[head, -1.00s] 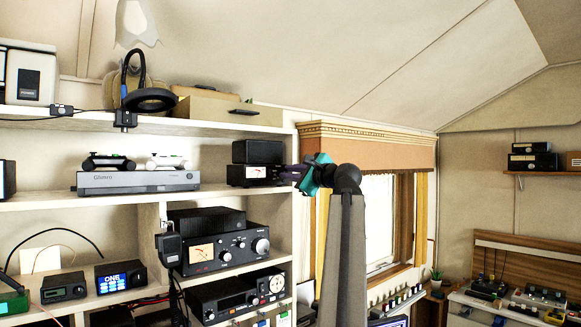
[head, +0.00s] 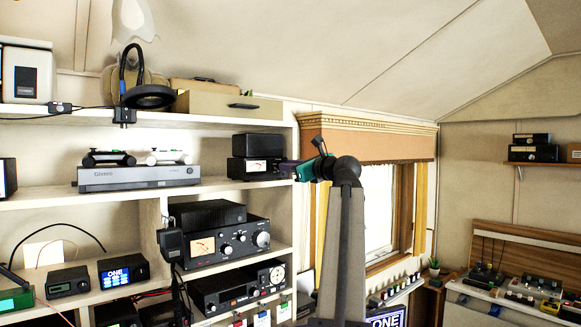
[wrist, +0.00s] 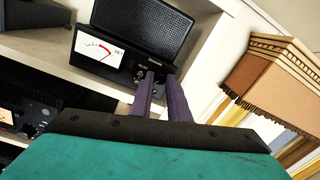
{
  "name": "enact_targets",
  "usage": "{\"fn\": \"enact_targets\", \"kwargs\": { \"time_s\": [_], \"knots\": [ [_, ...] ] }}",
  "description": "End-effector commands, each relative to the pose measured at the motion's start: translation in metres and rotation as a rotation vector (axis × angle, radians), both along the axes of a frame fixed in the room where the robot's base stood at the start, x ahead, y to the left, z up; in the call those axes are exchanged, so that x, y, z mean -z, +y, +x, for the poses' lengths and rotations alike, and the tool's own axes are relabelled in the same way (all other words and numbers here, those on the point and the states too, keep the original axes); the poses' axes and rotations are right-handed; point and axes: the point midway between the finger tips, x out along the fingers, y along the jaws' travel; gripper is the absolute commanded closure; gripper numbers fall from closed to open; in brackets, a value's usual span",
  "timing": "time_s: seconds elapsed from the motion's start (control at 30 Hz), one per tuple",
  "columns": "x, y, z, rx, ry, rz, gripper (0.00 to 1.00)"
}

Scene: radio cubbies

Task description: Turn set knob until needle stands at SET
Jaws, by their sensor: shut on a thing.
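A small black meter unit (head: 246,170) stands on the middle shelf at its right end. In the wrist view its white dial (wrist: 99,49) carries a red arc, with SET printed at the dial's right side. The needle is too fine to place surely against SET. My gripper (wrist: 156,74) has its purple fingers at the unit's front, right of the dial. They are shut on the set knob, which is mostly hidden between them. In the head view my gripper (head: 291,168) reaches the unit from the right.
A black speaker box (head: 257,146) sits on top of the unit. A grey Glonco device (head: 138,179) stands to the left on the same shelf, and a larger radio (head: 226,244) with a meter is below. The window valance (head: 375,140) is close on the right.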

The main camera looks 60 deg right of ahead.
Motion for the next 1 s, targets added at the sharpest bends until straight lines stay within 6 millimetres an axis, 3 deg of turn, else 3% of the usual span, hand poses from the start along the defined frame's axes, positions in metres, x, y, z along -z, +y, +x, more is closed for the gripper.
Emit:
{"fn": "enact_targets", "kwargs": {
  "time_s": [0.3,0.33,0.4,0.77,1.0],
  "knots": [
    [0.000,0.000,0.000,0.000,0.000,0.001,1.00],
    [0.000,0.000,0.000,0.000,0.000,0.001,0.83],
    [0.000,0.000,0.000,0.000,0.000,0.001,0.77],
    [0.001,0.001,-0.002,0.001,0.000,0.000,0.77],
    [0.002,0.008,-0.020,0.001,0.000,-0.001,0.77]
  ]
}}
